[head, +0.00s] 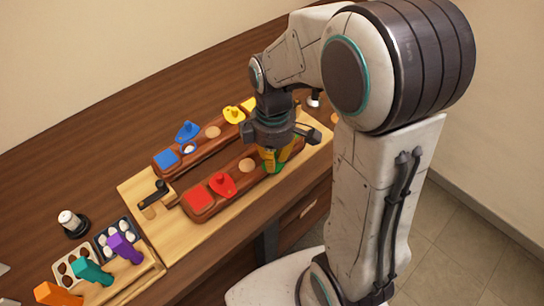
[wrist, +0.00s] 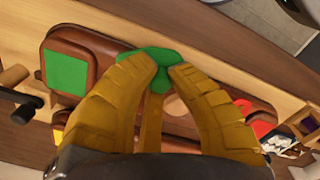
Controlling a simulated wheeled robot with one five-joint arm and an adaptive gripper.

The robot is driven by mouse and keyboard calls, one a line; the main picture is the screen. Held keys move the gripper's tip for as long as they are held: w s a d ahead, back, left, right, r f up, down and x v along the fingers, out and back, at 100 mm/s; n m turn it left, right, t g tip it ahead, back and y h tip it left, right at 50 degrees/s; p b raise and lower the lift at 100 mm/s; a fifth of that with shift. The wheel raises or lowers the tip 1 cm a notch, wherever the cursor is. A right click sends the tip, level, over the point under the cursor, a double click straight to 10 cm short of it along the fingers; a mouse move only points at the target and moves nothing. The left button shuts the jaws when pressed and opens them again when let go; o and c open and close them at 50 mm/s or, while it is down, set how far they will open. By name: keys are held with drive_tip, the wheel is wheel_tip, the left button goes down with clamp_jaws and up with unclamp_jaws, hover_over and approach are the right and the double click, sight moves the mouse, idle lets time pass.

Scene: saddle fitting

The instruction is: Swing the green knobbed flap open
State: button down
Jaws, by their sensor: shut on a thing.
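The green knobbed flap (wrist: 150,53) shows between and beyond my fingertips in the wrist view. A green square (wrist: 66,73) lies uncovered on the bar, to the left of the flap in the wrist view. My fingers hide part of the flap.
On the front bar are a red square (head: 198,198) and a red flap (head: 222,185). The back bar holds a blue square (head: 166,158), a blue flap (head: 187,131) and a yellow flap (head: 234,115). A black lever (head: 154,196) stands on the light board. Coloured handles, including a purple one (head: 125,249), stand lower left.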

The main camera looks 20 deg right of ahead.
idle(0.4)
drive_tip(key=c, duration=1.2)
unclamp_jaws()
drive_tip(key=shift+r, duration=0.1)
wheel_tip(320, 180, up, 12)
drive_tip(key=shift+f, duration=0.1)
